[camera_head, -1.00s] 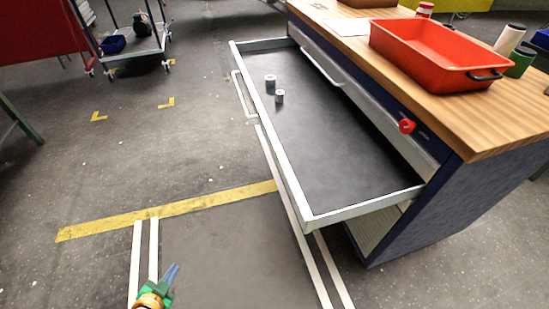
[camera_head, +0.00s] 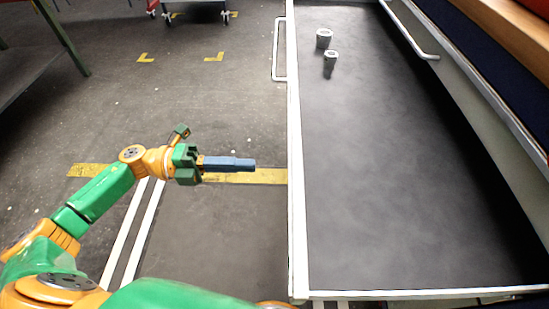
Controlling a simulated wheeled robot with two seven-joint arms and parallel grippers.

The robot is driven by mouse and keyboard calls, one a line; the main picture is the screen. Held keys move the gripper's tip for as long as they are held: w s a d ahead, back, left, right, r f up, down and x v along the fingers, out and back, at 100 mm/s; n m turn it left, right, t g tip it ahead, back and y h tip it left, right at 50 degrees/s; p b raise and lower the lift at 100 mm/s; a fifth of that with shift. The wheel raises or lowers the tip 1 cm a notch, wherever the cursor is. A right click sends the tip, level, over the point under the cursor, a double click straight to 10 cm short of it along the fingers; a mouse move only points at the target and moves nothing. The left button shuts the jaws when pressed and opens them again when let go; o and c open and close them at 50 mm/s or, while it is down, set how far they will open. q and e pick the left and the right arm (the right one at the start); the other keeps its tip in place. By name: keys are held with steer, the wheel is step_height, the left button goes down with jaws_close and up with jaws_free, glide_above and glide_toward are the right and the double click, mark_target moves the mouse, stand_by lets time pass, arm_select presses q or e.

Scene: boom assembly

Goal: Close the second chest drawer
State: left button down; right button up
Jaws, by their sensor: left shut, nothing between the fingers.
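The open chest drawer (camera_head: 400,170) fills the right half of the view, pulled well out, with a dark floor and a white rim. Its front edge runs down the middle, with a white bar handle (camera_head: 275,50) on the outer side near the top. My left gripper (camera_head: 250,164) is shut and empty, to the left of the drawer front, pointing right at it. A small gap shows between the fingertips and the drawer front. My right gripper is not in view.
Two small grey metal cylinders (camera_head: 324,38) stand in the far part of the drawer. Another drawer front with a handle (camera_head: 410,32) is at the upper right, below the wooden worktop (camera_head: 520,25). The floor left of the drawer is clear, with yellow and white tape lines.

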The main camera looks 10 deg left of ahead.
arm_select(q)
steer(key=w+d+p, duration=0.1)
steer(key=d, duration=0.5)
steer(key=shift+w+d, duration=0.15)
steer(key=shift+w, duration=0.05)
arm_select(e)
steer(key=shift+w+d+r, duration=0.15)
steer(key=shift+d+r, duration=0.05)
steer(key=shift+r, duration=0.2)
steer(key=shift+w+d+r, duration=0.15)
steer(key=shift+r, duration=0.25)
